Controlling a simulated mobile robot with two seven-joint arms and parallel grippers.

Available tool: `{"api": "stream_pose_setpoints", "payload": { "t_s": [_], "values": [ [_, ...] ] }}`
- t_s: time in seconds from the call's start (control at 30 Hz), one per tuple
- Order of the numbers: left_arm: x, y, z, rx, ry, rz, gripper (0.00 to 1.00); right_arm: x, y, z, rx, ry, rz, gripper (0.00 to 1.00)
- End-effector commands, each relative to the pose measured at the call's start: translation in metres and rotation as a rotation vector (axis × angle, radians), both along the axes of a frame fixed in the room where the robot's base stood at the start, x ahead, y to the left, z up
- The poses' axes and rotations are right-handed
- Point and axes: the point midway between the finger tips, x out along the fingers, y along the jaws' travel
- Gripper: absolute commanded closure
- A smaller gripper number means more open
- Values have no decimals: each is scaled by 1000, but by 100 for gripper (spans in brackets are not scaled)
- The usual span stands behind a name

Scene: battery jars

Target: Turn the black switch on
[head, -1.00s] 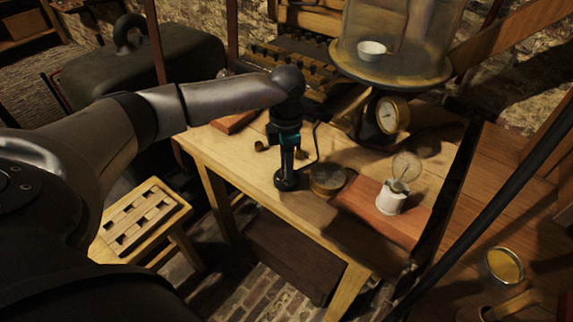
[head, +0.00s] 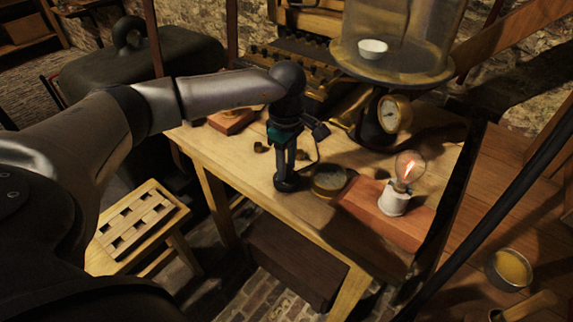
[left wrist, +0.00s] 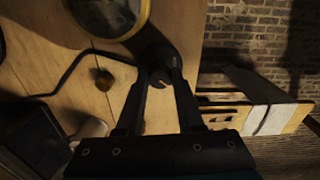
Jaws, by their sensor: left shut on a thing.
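The black switch (head: 287,184) is a small round dark knob near the front edge of the wooden table. In the left wrist view the switch (left wrist: 158,66) sits between the fingertips. My left gripper (head: 287,172) reaches down from above with its fingers shut on the switch, and hides part of it. A clear light bulb (head: 409,166) in a white socket (head: 393,199) stands on a reddish board to the right, and its filament glows orange. My right gripper is not in view.
A round brass dial (head: 329,181) lies just right of the switch. A dark cord (left wrist: 80,68) runs across the table. A gauge (head: 394,114) and glass bell jar stand behind. A slotted wooden stool (head: 140,222) is at the lower left.

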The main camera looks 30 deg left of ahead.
Motion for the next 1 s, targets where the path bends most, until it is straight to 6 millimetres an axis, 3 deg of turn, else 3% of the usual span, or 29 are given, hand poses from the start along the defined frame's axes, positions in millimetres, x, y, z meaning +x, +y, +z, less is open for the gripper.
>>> {"api": "stream_pose_setpoints", "payload": {
  "t_s": [0.77,0.8,1.0],
  "values": [
    [1,0,2,-1,-4,-96,100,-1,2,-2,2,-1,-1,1],
    [1,0,2,-1,-4,-96,60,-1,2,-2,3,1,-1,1],
    [1,0,1,-1,-2,-95,37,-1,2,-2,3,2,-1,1]
  ]
}}
